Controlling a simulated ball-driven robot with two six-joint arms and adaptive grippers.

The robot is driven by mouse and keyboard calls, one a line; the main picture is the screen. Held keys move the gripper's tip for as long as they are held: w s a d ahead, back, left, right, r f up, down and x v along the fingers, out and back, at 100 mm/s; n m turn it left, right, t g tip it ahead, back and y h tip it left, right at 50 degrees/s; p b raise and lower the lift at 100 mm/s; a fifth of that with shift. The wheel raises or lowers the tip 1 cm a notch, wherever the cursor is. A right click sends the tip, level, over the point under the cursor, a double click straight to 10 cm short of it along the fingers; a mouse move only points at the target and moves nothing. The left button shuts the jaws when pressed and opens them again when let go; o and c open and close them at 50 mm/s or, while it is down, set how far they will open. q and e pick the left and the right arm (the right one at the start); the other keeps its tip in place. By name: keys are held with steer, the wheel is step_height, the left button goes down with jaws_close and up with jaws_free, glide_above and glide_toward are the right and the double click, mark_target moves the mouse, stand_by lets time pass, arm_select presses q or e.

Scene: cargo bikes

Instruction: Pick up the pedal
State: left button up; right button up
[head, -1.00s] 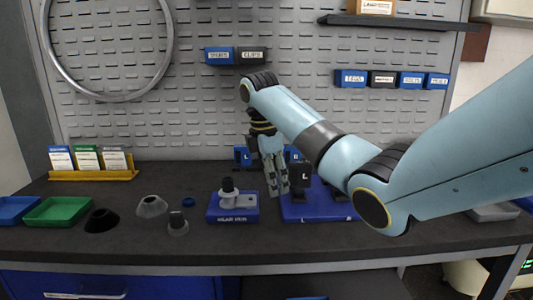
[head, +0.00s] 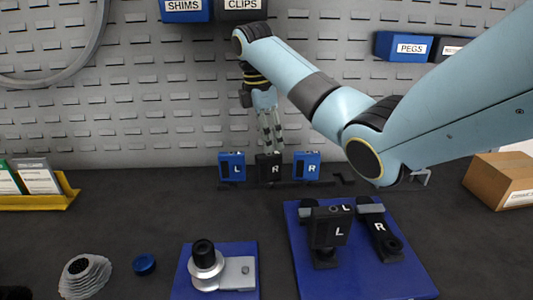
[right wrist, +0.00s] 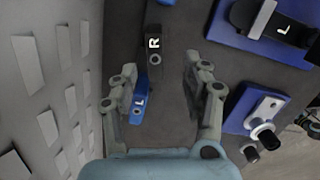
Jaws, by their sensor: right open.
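Three pedals stand in a row at the back of the bench: a blue one marked L (head: 232,167), a black one marked R (head: 269,168) and a blue one marked R (head: 307,166). My right gripper (head: 271,143) points down just above the black pedal, open and empty. In the right wrist view its spread fingers (right wrist: 161,68) frame the black pedal (right wrist: 153,45) and the blue L pedal (right wrist: 141,102). I cannot tell whether they touch. A black pedal marked L (head: 330,228) is on the blue board (head: 312,285). My left gripper is out of view.
A crank arm marked R (head: 379,228) is on the blue board. A cardboard box (head: 500,180) is at right. The pegboard rises close behind the pedals.

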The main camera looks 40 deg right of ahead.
mark_target(271, 154)
steer(key=f, duration=0.2)
steer(key=d+f, duration=0.1)
steer(key=f, duration=0.1)
steer(key=shift+f, duration=0.4)
steer(key=shift+w+f, duration=0.1)
steer(key=shift+f, duration=0.2)
step_height(271, 154, down, 5)
steer(key=shift+r, duration=0.2)
steer(key=shift+d+f, duration=0.1)
steer(key=shift+f, duration=0.25)
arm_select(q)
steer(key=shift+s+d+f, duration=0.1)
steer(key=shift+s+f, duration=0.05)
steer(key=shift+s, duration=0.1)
arm_select(e)
steer(key=shift+c, duration=0.3)
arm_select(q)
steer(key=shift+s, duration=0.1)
arm_select(e)
steer(key=shift+r, duration=0.1)
jaws_close()
